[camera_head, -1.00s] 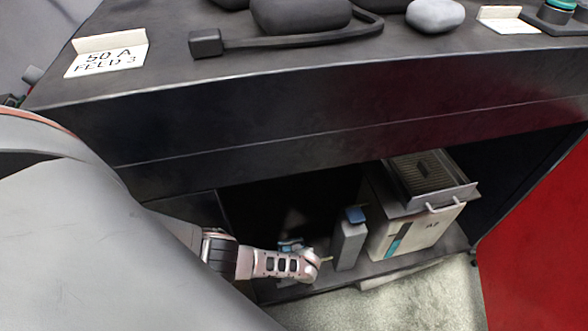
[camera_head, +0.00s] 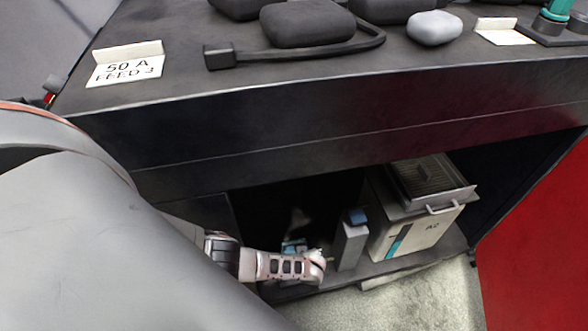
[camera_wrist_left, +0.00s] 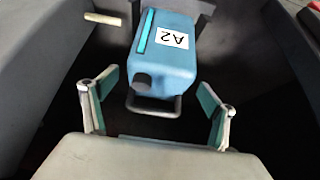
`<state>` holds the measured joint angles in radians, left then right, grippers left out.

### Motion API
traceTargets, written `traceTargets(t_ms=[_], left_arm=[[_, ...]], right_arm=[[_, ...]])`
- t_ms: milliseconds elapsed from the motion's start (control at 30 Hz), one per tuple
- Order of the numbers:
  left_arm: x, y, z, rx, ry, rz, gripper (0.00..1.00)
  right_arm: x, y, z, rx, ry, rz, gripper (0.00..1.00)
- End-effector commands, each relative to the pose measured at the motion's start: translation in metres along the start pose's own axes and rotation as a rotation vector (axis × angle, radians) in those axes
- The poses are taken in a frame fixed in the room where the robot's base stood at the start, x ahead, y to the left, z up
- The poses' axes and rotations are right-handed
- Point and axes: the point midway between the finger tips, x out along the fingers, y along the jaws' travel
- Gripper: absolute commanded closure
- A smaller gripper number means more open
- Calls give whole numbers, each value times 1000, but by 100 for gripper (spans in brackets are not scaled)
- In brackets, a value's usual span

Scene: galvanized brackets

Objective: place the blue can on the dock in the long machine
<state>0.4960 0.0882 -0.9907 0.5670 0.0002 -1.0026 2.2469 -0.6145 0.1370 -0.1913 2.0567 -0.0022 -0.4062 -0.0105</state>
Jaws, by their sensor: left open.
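A blue can (camera_wrist_left: 165,55) with a white A2 label, a teal stripe, a dark round cap and a handle fills the upper middle of the left wrist view. My left gripper (camera_wrist_left: 155,108) is open, with one finger on each side of the can's near end; contact does not show. In the head view, a blue piece (camera_head: 293,247), probably the can, shows behind my left gripper (camera_head: 318,266) on the low shelf. A cream machine (camera_head: 415,240), also marked A2, stands right of it with a ribbed metal tray on top. I cannot tell which part is the dock.
A grey post (camera_head: 350,247) with a blue top stands between my left gripper and the cream machine. The dark counter's front (camera_head: 330,120) overhangs the shelf. Dark pads (camera_head: 305,22) and a FEED 3 sign (camera_head: 126,65) are on top. A red panel (camera_head: 540,235) is at right.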

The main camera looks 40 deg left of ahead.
Motion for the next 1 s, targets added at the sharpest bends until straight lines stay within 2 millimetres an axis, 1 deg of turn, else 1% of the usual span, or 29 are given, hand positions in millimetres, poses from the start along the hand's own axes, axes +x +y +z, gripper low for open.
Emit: traceTargets(t_ms=[33,200,300,400,567,667,767,833,867,900,967,1000], left_arm=[[-17,5,-8,-7,4,8,14],[-48,4,-7,-6,2,7,14],[-63,3,-5,-4,2,6,14],[-75,2,-4,-3,1,4,14],[-86,1,-2,-1,1,3,14],[-93,7,6,8,-16,23,14],[-110,27,23,34,-61,93,14],[-132,49,38,63,-103,177,14],[-144,59,43,75,-119,219,14],[-161,73,48,94,-138,279,14],[-189,93,51,120,-156,372,14],[-209,105,50,136,-160,435,14]], right_arm=[[-5,2,-10,6,7,1,0],[-14,0,-22,27,14,-8,0],[-19,-4,-26,37,12,-16,0],[-23,-8,-27,45,7,-26,0],[-26,-12,-25,52,2,-33,0],[-26,-11,-24,52,0,-33,0],[-26,-11,-22,51,-2,-33,0],[-25,-11,-21,51,-3,-33,0],[-25,-10,-21,50,-4,-32,0],[-25,-10,-21,50,-4,-32,0],[-25,-10,-21,49,-4,-31,0],[-25,-9,-21,49,-4,-31,0]])
